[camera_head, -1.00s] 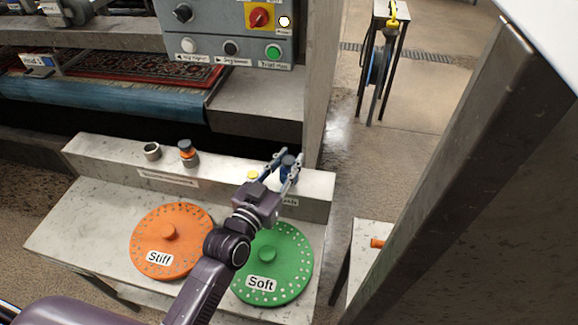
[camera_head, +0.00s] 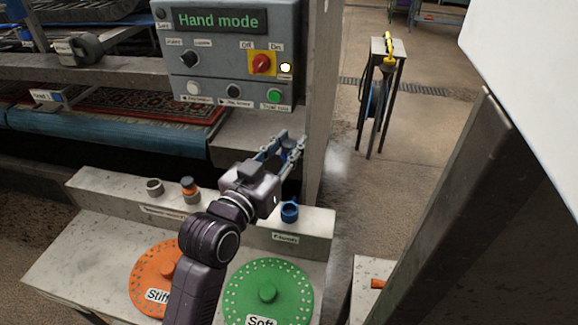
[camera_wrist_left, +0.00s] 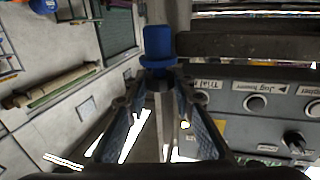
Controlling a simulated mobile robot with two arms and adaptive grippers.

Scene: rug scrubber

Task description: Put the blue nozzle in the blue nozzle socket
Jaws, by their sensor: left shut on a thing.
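My left gripper (camera_head: 287,143) is shut on the blue nozzle (camera_head: 290,153), held in the air above the right end of the grey shelf and beside the control panel. In the left wrist view the blue nozzle (camera_wrist_left: 158,44) stands out beyond the fingertips (camera_wrist_left: 160,83), with its wider collar nearest them. A blue cup-like ring (camera_head: 289,212) sits on the shelf below the gripper, apart from the nozzle; I cannot tell for sure whether it is the blue nozzle socket. My right gripper is not in view.
An orange disc (camera_head: 150,270) and a green disc (camera_head: 268,275) lie in front. The control panel (camera_head: 225,55) reads "Hand mode". A concrete post stands close right of the gripper.

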